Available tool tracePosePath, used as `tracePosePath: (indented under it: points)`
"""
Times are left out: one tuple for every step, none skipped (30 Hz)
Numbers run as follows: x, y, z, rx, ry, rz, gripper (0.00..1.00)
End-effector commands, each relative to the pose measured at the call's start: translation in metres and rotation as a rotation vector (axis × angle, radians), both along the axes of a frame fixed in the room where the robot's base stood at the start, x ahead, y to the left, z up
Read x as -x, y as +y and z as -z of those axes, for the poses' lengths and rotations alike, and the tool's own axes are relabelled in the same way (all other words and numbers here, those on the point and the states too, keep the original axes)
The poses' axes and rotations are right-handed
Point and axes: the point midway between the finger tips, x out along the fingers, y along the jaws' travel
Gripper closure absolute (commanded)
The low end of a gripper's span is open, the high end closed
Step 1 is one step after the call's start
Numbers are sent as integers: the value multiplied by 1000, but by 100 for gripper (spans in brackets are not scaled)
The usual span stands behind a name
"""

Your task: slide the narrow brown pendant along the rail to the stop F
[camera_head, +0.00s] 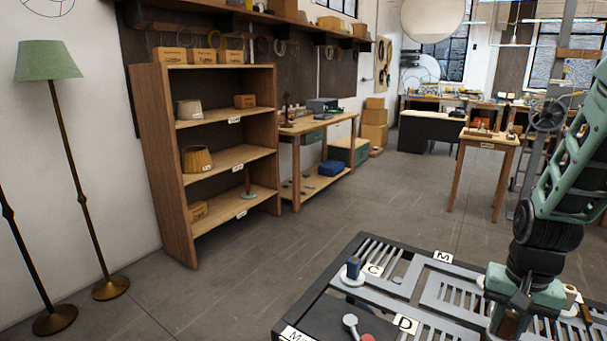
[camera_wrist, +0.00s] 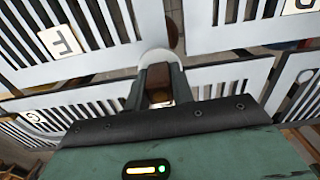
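The narrow brown pendant (camera_wrist: 160,82) shows between my gripper's fingers, over a pale round base. My gripper (camera_wrist: 162,88) points down and its two fingers close on the pendant's sides. In the head view, my gripper (camera_head: 508,312) is over the slotted grey panels at the lower right, with a brown piece just below it. The stop label F (camera_wrist: 62,41) lies on the panel at the upper left of the wrist view, away from the pendant. The pendant's lower part is hidden.
Label G (camera_wrist: 32,117) is at the left of the wrist view. In the head view, a blue piece (camera_head: 353,268) stands on a pale disc near label C (camera_head: 373,270). A grey round-topped piece (camera_head: 350,321) is near label D (camera_head: 405,324). Slotted panels surround my gripper.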

Motion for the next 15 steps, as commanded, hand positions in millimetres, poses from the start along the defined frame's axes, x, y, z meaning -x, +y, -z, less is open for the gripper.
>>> tracePosePath:
  points:
    - [1, 0, 1, 0, 2, 0, 96]
    - [1, 0, 1, 0, 2, 0, 96]
    - [1, 0, 1, 0, 2, 0, 96]
    - [1, 0, 1, 0, 2, 0, 96]
    - [1, 0, 1, 0, 2, 0, 96]
    - [1, 0, 1, 0, 1, 0, 100]
    - [1, 0, 1, 0, 1, 0, 100]
    - [1, -1, 1, 0, 2, 1, 100]
    - [2, -3, 1, 0, 2, 1, 100]
    - [3, -4, 1, 0, 2, 2, 100]
    - [5, -7, 1, 0, 2, 2, 100]
    - [7, -10, 2, 0, 2, 4, 100]
    - [8, -12, 2, -1, 1, 5, 100]
    - [10, -15, 2, -1, 1, 4, 100]
    - [12, -18, 2, -1, 1, 3, 100]
